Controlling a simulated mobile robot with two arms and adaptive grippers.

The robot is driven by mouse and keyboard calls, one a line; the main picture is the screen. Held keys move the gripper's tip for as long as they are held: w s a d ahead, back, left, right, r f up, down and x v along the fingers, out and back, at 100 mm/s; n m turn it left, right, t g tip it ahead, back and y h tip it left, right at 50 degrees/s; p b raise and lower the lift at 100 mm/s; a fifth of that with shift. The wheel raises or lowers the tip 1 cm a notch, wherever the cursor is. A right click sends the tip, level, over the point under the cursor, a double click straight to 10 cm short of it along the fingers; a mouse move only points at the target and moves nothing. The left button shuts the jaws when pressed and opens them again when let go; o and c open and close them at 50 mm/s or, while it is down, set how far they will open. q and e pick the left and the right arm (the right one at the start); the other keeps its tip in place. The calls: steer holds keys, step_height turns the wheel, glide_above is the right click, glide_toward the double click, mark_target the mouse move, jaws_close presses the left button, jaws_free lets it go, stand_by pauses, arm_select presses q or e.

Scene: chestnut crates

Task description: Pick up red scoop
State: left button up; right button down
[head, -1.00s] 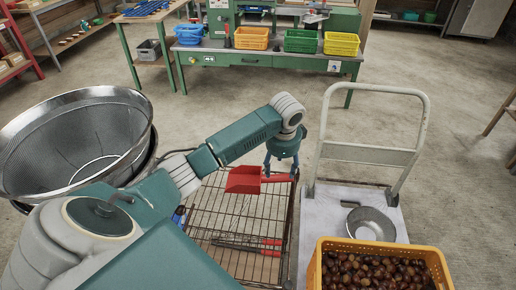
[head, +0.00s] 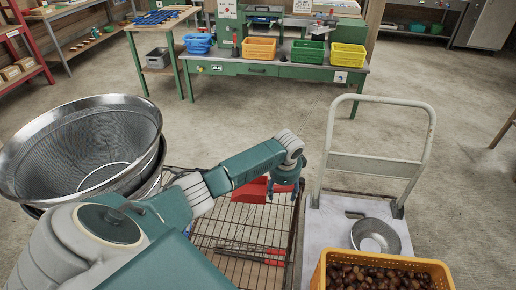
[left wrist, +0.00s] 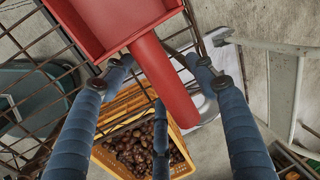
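The red scoop (head: 252,190) is at the far end of the wire rack cart (head: 228,217), its handle pointing right. In the left wrist view the scoop's pan (left wrist: 110,20) is at the top and its handle (left wrist: 162,75) runs down between the fingers. My left gripper (head: 287,184) is at the handle, pointing down. In the left wrist view the gripper (left wrist: 163,75) has its fingers spread, with visible gaps beside the handle. In the head view the gripper partly hides the handle. My right gripper does not show.
A white platform trolley (head: 335,225) with an upright handle stands right of the cart. It carries a metal bowl (head: 375,236) and a yellow crate (head: 440,268) of chestnuts. Large mesh sieves (head: 80,150) stand at left. A green workbench (head: 260,68) is behind, with open floor between.

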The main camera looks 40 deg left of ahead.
arm_select(q)
steer(key=c, duration=0.8)
jaws_close()
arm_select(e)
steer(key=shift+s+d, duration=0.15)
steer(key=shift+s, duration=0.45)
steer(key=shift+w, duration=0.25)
